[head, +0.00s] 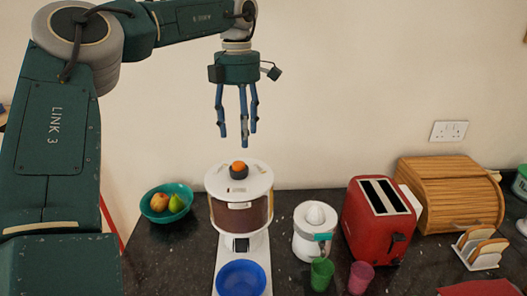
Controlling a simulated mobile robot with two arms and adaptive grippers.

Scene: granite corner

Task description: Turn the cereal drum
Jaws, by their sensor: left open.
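The cereal drum (239,212) is a white cylinder with a brown-filled clear side, standing on a white stand on the dark counter. A dark knob with an orange top (238,169) sits on its lid. A blue bowl (241,278) stands in front at the foot of the stand. My left gripper (238,138) points down above the drum, its blue fingers apart and empty. A gap shows between the fingertips and the knob. My right gripper is not in view.
A teal fruit bowl (187,193) stands left of the drum. To the right are a white juicer (315,241), green (321,274) and pink (361,277) cups, a red toaster (372,235), a wooden bread bin (440,200) and a toast rack (480,251). The wall is behind.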

